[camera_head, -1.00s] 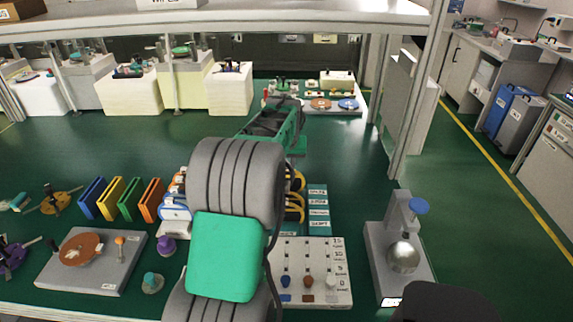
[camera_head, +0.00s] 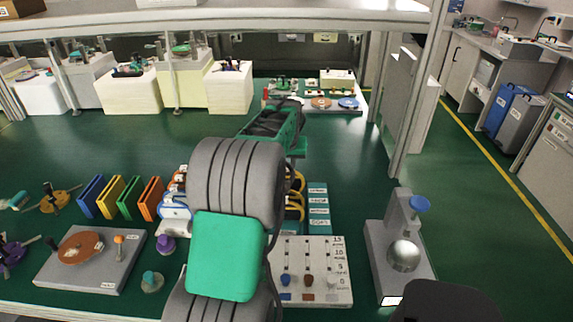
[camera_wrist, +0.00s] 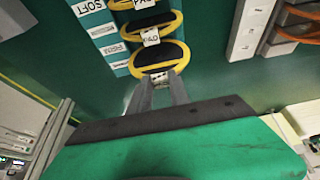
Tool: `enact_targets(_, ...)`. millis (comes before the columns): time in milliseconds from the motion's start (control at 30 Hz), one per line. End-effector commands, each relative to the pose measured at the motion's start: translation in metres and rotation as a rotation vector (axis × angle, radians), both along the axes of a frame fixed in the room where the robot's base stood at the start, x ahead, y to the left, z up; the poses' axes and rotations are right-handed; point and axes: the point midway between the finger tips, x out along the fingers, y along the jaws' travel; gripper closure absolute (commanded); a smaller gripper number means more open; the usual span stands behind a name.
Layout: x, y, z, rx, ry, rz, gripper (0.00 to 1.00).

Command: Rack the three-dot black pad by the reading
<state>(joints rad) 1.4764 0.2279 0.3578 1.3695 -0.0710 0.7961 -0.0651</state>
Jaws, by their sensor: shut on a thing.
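Black pads with yellow rims show in a row in the wrist view. The nearest pad (camera_wrist: 160,60) lies at my gripper (camera_wrist: 160,84), which is shut on its near rim. A middle pad (camera_wrist: 151,22) and a partly cut-off far pad (camera_wrist: 147,3) lie beyond it. White tags reading PAD stand on the pads; I cannot make out any dots. A teal rack strip (camera_wrist: 108,40) with white labels runs along their left; the top label reads SOFT. In the head view the labelled strip (camera_head: 318,212) and yellow rims (camera_head: 297,205) show beside my arm, which hides my gripper.
A grey stand with a metal ball and blue knob (camera_head: 404,255) is at the right. A white slider board (camera_head: 320,270) lies in front of the rack. Coloured upright plates (camera_head: 120,198) and a grey block with an orange disc (camera_head: 90,260) are at left.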

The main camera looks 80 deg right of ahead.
Motion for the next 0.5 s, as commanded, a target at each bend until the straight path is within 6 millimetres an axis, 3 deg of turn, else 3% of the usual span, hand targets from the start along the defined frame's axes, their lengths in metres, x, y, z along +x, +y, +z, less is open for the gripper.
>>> enact_targets(500,0.0,0.0,-0.014,-0.001,0.0,0.0,1.0)
